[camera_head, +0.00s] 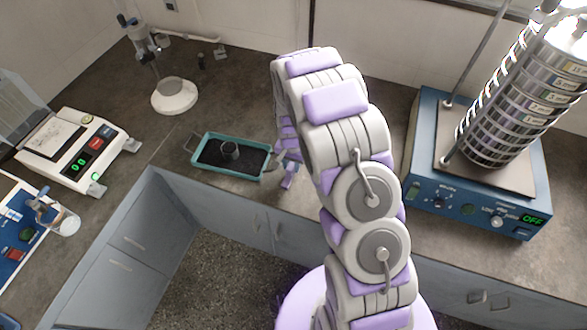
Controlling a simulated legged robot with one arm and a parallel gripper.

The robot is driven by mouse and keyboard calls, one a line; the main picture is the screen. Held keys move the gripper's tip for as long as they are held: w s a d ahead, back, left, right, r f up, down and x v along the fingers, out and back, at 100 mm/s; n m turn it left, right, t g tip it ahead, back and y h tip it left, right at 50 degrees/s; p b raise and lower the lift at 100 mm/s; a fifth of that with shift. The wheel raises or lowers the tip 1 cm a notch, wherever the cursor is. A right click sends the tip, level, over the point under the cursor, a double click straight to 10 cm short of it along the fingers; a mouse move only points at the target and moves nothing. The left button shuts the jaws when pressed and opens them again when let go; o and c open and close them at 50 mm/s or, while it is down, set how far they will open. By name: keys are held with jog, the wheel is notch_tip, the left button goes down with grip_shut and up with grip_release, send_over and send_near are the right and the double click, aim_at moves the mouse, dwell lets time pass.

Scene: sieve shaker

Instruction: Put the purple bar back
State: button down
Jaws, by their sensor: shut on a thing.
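My gripper (287,168) points down at the counter, just right of the teal tray. It is mostly hidden behind my own arm. It is shut on a small purple piece, which looks like the purple bar (290,180). My arm has purple parts too, so the bar's outline is hard to tell apart. The sieve shaker (480,150) stands at the right, a blue box with a tall stack of metal sieves and upright rods. Its display reads OFF. The upper end of the stack is cut off by the picture edge.
A teal tray (203,140) with dark contents and a small cup lies left of my gripper. A white scale (75,150), a beaker (65,222) and a stand with a round white base (174,96) are farther left. The counter's front edge is close below the tray.

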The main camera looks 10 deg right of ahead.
jog(key=shift+w+d+f, duration=0.1)
jog(key=shift+w+d, duration=0.25)
jog(key=shift+d, duration=0.15)
notch_tip(320, 180, down, 4)
jog(key=shift+d+r+b, duration=0.15)
jog(key=shift+r+b, duration=0.05)
jog(key=shift+b, duration=0.2)
jog(key=shift+r, duration=0.1)
jog(key=c, duration=0.8)
grip_release()
